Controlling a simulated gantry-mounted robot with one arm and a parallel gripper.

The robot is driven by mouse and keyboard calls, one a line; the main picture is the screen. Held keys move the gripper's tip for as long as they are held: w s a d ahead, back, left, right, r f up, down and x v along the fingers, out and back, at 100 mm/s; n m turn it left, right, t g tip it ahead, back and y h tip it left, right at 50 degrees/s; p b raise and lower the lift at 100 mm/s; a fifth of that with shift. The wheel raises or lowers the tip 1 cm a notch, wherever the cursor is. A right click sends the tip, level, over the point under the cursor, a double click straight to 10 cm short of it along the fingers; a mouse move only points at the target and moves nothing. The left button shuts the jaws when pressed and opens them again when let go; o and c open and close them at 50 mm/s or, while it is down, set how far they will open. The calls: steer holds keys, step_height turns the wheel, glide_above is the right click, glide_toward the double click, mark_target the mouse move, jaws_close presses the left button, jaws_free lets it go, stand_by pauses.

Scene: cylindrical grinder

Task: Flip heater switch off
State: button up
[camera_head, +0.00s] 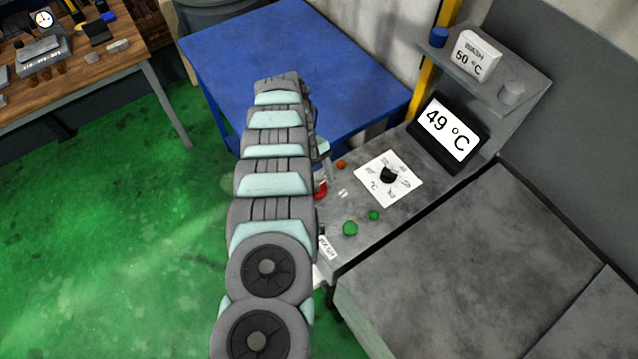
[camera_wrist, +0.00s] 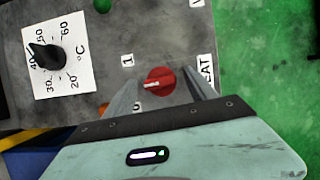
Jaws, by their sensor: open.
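The heater switch is a round red knob (camera_wrist: 159,81) on a grey panel, beside a HEAT label (camera_wrist: 207,71). Its white mark points left in the wrist view, on the side with a "1" label (camera_wrist: 127,60) and a partly hidden "0". My gripper (camera_wrist: 160,74) is open, with one finger on each side of the knob in that view. I cannot tell whether the fingers touch it. In the head view the red knob (camera_head: 320,190) shows only in part beside my arm, and the gripper is mostly hidden.
A black temperature dial (camera_head: 388,174) sits on a white scale. Green buttons (camera_head: 350,229) and an orange one (camera_head: 341,164) are on the panel. A display (camera_head: 450,130) reads 49 °C. A sign (camera_head: 475,56) reads WASH 50 °C. A blue table (camera_head: 280,55) stands behind.

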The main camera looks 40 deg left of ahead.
steer(key=shift+d+f, duration=0.3)
steer(key=shift+f, duration=0.35)
steer(key=shift+c, duration=0.5)
steer(key=c, duration=1.2)
